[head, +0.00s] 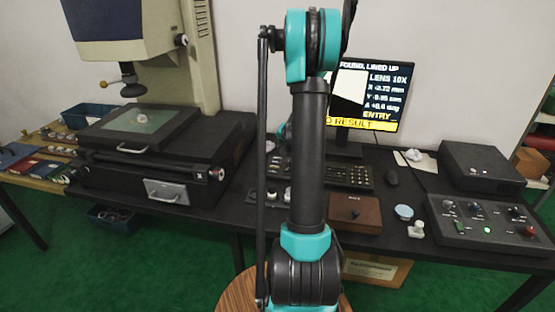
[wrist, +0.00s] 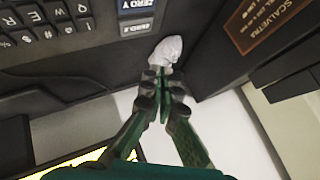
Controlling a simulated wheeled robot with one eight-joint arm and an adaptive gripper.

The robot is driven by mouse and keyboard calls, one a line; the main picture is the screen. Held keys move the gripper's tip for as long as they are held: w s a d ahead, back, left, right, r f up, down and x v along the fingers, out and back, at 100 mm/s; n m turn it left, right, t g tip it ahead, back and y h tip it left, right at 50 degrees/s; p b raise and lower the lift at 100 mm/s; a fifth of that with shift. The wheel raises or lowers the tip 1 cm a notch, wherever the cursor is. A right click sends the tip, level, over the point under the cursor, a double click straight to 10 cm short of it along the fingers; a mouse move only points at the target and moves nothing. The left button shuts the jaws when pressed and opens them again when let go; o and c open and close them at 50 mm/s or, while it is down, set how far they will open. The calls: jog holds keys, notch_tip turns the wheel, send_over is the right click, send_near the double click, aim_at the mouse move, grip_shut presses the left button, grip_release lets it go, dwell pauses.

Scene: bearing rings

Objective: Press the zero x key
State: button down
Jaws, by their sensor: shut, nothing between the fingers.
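I cannot make out a zero x key. In the head view, my arm hides most of the gripper and part of the black keyboard (head: 347,175).
The monitor (head: 382,95) shows LENS 10X and an ENTRY line. Letter keys (wrist: 45,12) lie left in the wrist view. The measuring machine (head: 150,150) stands left.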

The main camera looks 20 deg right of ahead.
aim_at(278, 159)
jog(key=shift+f, duration=2.3)
jog(key=shift+f, duration=0.1)
jog(key=shift+f, duration=0.35)
jog(key=shift+f, duration=0.3)
jog(key=shift+r, duration=0.1)
dwell(0.4)
jog(key=shift+r, duration=0.65)
jog(key=shift+r, duration=2.5)
